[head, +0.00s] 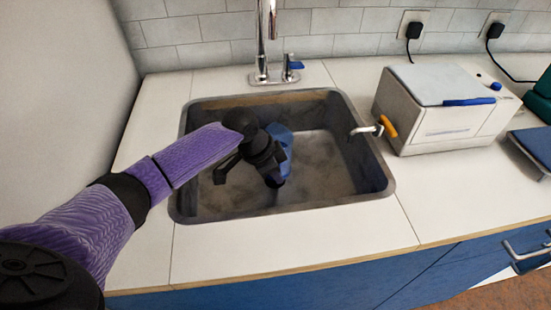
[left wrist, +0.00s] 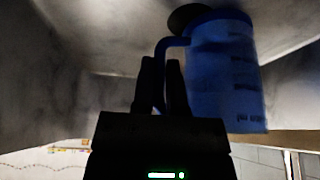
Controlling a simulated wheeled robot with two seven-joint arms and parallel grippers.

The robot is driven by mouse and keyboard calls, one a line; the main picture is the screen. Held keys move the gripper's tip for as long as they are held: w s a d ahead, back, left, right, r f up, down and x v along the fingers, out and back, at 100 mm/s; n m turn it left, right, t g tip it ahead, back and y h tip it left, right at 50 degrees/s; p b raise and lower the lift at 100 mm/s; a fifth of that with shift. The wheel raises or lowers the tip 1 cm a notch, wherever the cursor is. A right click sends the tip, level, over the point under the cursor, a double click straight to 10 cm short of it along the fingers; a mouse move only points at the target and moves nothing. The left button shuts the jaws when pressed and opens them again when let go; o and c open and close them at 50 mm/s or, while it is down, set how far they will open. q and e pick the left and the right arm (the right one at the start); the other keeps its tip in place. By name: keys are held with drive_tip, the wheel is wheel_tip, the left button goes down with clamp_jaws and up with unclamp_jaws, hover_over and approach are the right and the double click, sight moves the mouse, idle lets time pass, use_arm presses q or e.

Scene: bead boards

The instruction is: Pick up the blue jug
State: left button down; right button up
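The blue jug (head: 284,139) is inside the sink (head: 290,207), partly hidden in the head view behind my left gripper (head: 247,172). In the left wrist view the jug (left wrist: 225,75) shows its side with dark markings and a bent handle (left wrist: 172,43). The two fingers of my left gripper (left wrist: 163,75) stand close together on either side of the handle and look closed on it. Whether the jug still touches the sink floor I cannot tell. My right gripper is in neither view.
The sink walls surround the gripper and jug. A tap (head: 262,50) with a blue lever rises behind the sink. A white box-shaped appliance (head: 440,108) with an orange-tipped spout stands right of it. The counter in front (head: 300,240) is clear.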

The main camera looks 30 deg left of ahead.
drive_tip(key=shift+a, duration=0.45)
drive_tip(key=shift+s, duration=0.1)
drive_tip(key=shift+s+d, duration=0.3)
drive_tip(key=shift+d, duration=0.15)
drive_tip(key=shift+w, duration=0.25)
